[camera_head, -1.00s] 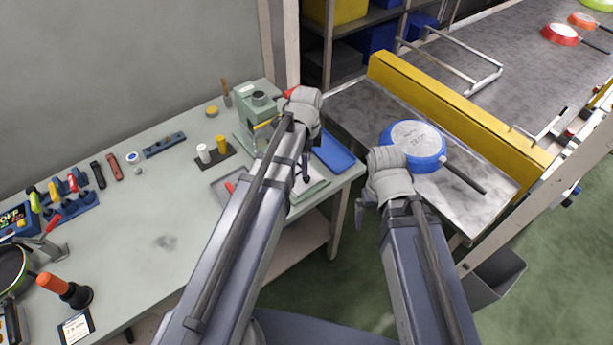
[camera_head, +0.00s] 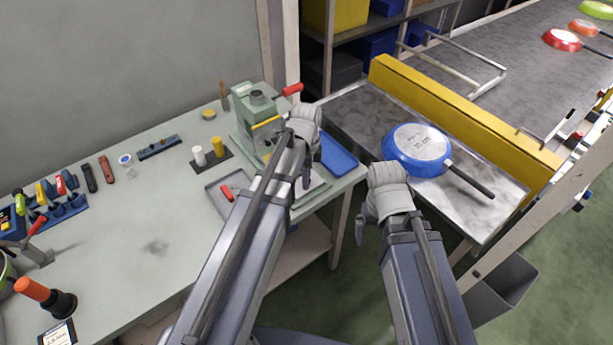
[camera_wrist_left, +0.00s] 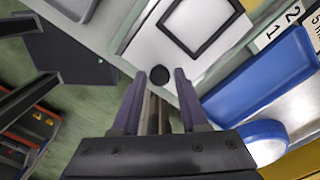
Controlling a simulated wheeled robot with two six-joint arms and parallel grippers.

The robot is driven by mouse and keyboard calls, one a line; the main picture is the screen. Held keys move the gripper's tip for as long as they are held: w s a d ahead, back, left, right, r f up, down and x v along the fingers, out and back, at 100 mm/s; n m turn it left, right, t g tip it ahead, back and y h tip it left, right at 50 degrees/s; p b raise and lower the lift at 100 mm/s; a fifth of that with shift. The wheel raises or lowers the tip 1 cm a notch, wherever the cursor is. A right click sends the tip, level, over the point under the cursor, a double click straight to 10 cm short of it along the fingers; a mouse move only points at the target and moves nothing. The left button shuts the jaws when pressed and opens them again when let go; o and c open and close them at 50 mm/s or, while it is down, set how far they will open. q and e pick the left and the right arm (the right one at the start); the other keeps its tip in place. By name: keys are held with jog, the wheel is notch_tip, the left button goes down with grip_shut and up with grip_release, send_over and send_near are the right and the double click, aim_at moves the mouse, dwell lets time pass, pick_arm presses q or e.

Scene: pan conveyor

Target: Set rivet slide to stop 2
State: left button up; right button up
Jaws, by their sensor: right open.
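The green press (camera_head: 256,108) with a red-tipped lever stands at the back right of the workbench, its base partly hidden by my left arm. My left gripper (camera_head: 306,182) is over the front of this base, pointing down. In the left wrist view its purple fingers (camera_wrist_left: 159,82) are apart. A pale plate with a black square outline (camera_wrist_left: 196,22) and a round black spot (camera_wrist_left: 160,75) lies beyond the fingertips. A label strip with the digits 1 and 2 (camera_wrist_left: 278,27) shows at upper right. I cannot tell which part is the slide. My right gripper (camera_head: 363,216) is open and empty beside the bench.
A blue tray (camera_head: 338,155) lies right of the press; a grey tray with a red item (camera_head: 212,193) lies left. A blue pan (camera_head: 417,143) rests upside down on the metal side table, before a yellow barrier (camera_head: 460,112). Coloured pans (camera_head: 562,40) are on the conveyor.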

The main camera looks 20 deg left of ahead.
pick_arm(q)
grip_shut()
dwell(1.0)
